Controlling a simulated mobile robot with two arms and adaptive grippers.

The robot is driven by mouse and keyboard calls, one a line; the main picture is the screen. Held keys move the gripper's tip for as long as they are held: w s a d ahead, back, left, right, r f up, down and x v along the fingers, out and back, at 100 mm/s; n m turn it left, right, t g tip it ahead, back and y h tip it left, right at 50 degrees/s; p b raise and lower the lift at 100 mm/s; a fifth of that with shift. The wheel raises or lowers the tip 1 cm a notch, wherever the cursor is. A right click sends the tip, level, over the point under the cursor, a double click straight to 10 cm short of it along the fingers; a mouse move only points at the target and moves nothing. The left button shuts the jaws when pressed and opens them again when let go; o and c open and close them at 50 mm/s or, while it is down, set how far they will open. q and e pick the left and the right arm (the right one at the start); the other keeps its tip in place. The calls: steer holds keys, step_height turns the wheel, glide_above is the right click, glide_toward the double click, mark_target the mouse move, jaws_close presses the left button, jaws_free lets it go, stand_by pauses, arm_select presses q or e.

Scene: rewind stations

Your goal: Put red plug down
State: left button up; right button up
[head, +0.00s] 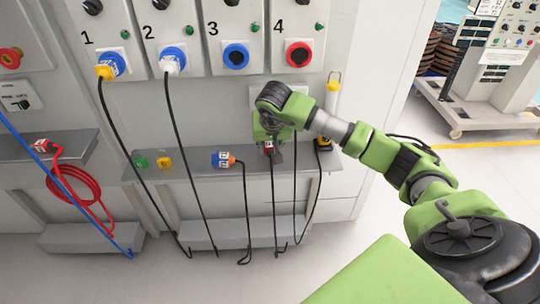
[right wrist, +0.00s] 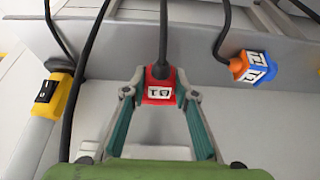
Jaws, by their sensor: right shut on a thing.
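My right gripper (head: 270,146) is shut on a red plug (right wrist: 159,86) with white marker labels and a black cable. The plug sits between the fingertips in the right wrist view, with its cable leading away at the top. In the head view the red plug (head: 268,146) is mostly hidden by the gripper, at the grey shelf (head: 196,160) below sockets 3 and 4. I cannot tell whether it touches the shelf. My left gripper is not in view.
A blue plug with an orange end (head: 222,160) lies on the shelf, left of the gripper. Green (head: 141,162) and yellow (head: 164,162) buttons are further left. A yellow-and-black device (head: 323,143) is close on the right. Black cables hang in front of the shelf.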

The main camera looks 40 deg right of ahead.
mark_target(270, 155)
step_height(270, 155, down, 3)
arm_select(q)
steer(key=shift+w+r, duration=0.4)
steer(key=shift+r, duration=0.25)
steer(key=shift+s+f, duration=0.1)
arm_select(e)
steer(key=shift+f, duration=0.1)
steer(key=o, duration=1.1)
steer(key=shift+o, duration=0.6)
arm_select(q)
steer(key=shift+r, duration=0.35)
